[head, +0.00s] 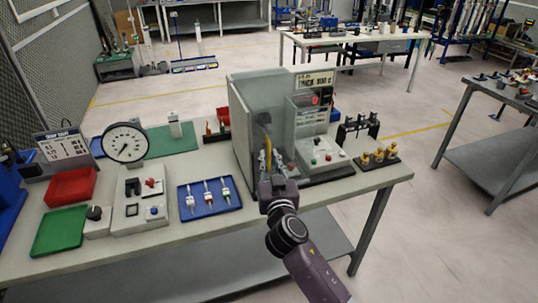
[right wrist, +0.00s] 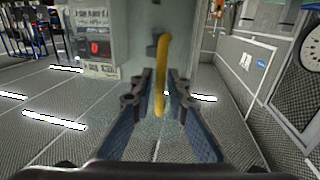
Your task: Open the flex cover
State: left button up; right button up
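The flex cover is a see-through grey cover (head: 245,125) on the machine in the middle of the table. It looks shut over the machine's left part. A yellow bar handle (head: 266,134) stands on its front; it also shows in the right wrist view (right wrist: 161,70). My right gripper (head: 271,160) is in front of the cover, low by the handle. In the right wrist view its two fingers (right wrist: 159,84) are apart, with the handle showing in the gap between them. I see no clear contact. My left gripper is not in view.
The machine's control panel (head: 318,150) is right of the cover. A blue tray with several small parts (head: 210,208) lies left of my right gripper. A dial gauge (head: 125,142) stands further left. Yellow-topped parts (head: 378,156) sit on the right.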

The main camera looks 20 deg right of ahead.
jog(key=shift+w, duration=0.35)
jog(key=shift+c, duration=0.3)
grip_shut()
jog(key=d+p, duration=0.1)
jog(key=d, duration=1.7)
jog(key=shift+w+d, duration=0.3)
jog(key=shift+o, duration=0.3)
grip_release()
